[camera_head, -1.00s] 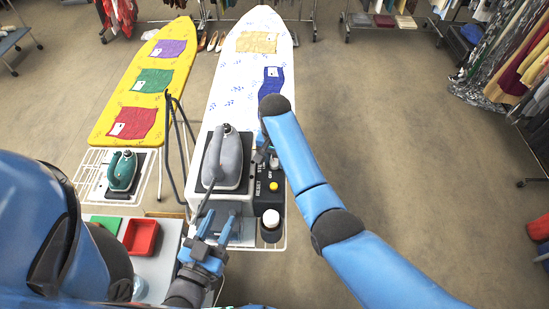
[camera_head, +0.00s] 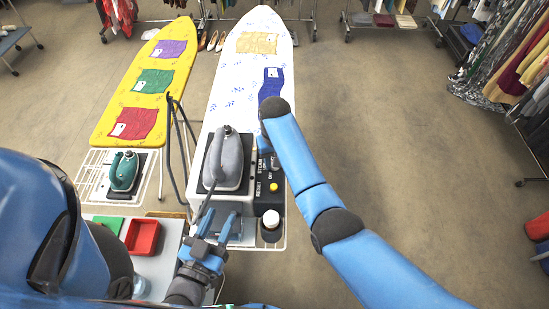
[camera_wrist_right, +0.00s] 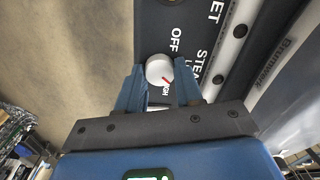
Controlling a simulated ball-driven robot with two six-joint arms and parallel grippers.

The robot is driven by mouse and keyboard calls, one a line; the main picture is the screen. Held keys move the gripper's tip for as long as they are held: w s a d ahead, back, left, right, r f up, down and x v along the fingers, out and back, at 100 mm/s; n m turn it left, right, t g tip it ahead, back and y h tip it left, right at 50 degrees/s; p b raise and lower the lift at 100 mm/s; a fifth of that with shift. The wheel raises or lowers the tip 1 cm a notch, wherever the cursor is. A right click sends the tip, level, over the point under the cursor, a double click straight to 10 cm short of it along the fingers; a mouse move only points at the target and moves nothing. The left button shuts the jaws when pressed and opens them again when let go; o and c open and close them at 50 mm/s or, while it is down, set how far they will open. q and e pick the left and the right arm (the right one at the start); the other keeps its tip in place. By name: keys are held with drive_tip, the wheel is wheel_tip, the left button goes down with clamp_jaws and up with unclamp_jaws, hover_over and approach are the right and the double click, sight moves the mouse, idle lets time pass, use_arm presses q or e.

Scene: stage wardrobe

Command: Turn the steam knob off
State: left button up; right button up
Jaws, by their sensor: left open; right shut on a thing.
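The steam knob (camera_wrist_right: 158,70) is a round white knob with a red pointer line on the dark control panel (camera_wrist_right: 190,15). My right gripper (camera_wrist_right: 160,88) has its blue fingers on either side of the knob and is shut on it. The red line points towards the partly hidden label ending in "GH", away from the "OFF" label (camera_wrist_right: 176,42). In the head view my right arm hides the knob, and the right gripper (camera_head: 264,146) shows only in part beside the panel. My left gripper (camera_head: 217,228) is open and empty in front of the grey iron's base.
The grey iron (camera_head: 229,160) stands on its base left of the panel. A yellow button (camera_head: 274,187) and a white-capped bottle (camera_head: 271,219) are at its near end. The white ironing board (camera_head: 240,75) reaches away behind. Open floor (camera_head: 400,130) lies to the right.

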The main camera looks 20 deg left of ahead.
drive_tip(key=n, duration=0.5)
drive_tip(key=shift+r+n+p, duration=0.1)
drive_tip(key=shift+n+p, duration=0.2)
drive_tip(key=shift+p, duration=0.1)
drive_tip(key=n, duration=0.5)
drive_tip(key=shift+p, duration=0.3)
drive_tip(key=n, duration=0.6)
drive_tip(key=shift+w, duration=0.1)
drive_tip(key=n, duration=0.5)
drive_tip(key=shift+r, duration=0.1)
drive_tip(key=o, duration=0.8)
drive_tip(key=shift+c, duration=0.2)
drive_tip(key=shift+o, duration=1.4)
